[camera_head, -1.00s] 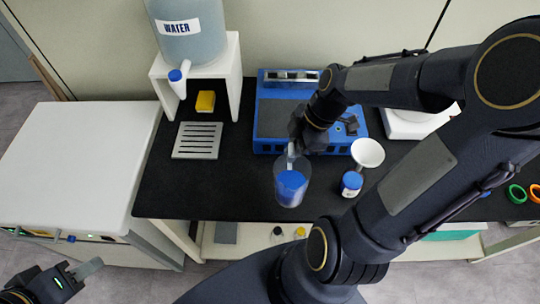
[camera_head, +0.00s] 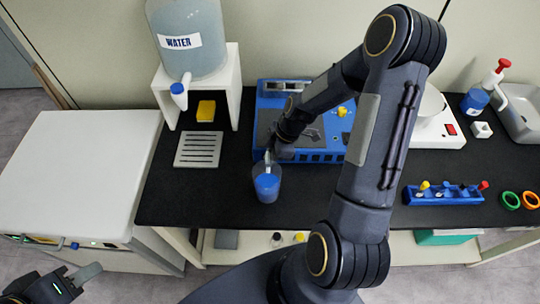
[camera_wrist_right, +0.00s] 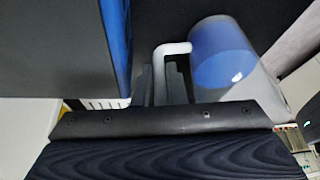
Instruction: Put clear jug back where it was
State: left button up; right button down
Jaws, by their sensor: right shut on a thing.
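The clear jug (camera_head: 267,186) holds blue liquid and is over the front middle of the black bench. I cannot tell whether its base touches the bench. My right gripper (camera_head: 272,155) is shut on its handle, on the jug's far side in the head view. In the right wrist view the jug (camera_wrist_right: 222,55) is right of the fingers (camera_wrist_right: 168,88), and its white handle (camera_wrist_right: 170,49) runs down between them. My left gripper (camera_head: 88,272) is at the lower left, away from the bench; its opening is unclear.
A blue device (camera_head: 325,155) stands close behind the jug. A slotted grey drain plate (camera_head: 199,149), yellow sponge (camera_head: 206,111) and water tank (camera_head: 188,40) are to the left. A blue rack (camera_head: 443,195) is to the right. The bench left of the jug is clear.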

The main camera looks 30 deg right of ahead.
jog(key=shift+f, duration=0.15)
jog(key=c, duration=1.5)
grip_release()
